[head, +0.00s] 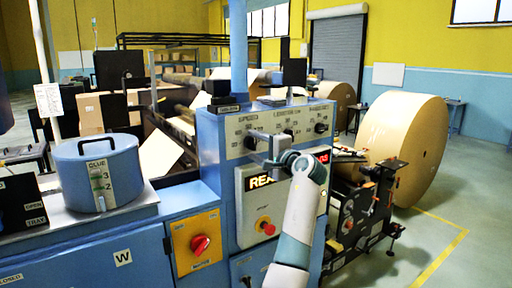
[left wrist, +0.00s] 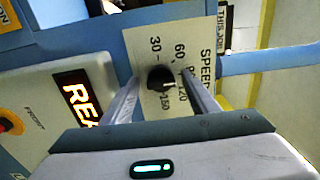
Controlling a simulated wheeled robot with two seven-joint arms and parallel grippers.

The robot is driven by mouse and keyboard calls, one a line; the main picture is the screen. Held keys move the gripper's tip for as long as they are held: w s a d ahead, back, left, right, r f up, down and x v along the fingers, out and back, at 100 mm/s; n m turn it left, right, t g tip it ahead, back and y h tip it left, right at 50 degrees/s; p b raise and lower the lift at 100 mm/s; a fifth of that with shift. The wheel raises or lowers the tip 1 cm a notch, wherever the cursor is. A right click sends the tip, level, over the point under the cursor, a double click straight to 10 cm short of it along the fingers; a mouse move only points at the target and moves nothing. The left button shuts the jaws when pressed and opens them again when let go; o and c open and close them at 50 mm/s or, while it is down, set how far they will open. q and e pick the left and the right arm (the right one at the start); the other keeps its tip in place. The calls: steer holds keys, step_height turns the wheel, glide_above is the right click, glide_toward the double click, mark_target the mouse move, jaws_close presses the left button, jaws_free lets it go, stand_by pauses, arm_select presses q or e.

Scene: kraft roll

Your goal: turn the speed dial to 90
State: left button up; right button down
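The speed dial (left wrist: 160,77) is a small black knob on a cream plate (left wrist: 146,49) lettered SPEED in the left wrist view. The scale shows 30, 60, 120 and 150; the 90 is partly hidden by a finger. A pale mark sits low on the knob's right side, towards the 120 and 150 side; its exact reading is unclear. My left gripper (left wrist: 161,95) is open, with one finger on each side of the knob. Contact cannot be told. In the head view my left gripper (head: 267,146) is at the panel and hides part of the plate. My right gripper is not in view.
Below the plate are a lit display (head: 262,178) and a red button (head: 266,226). A red rotary switch (head: 200,243) is to the left. Another black knob (head: 320,128) is on the upper panel. A large kraft roll (head: 400,140) stands to the right.

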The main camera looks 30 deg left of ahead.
arm_select(q)
steer(key=shift+b+v, duration=0.4)
steer(key=shift+v, duration=0.35)
steer(key=b+v, duration=0.5)
steer(key=v, duration=1.1)
steer(key=shift+b, duration=0.4)
steer(key=shift+w, duration=0.1)
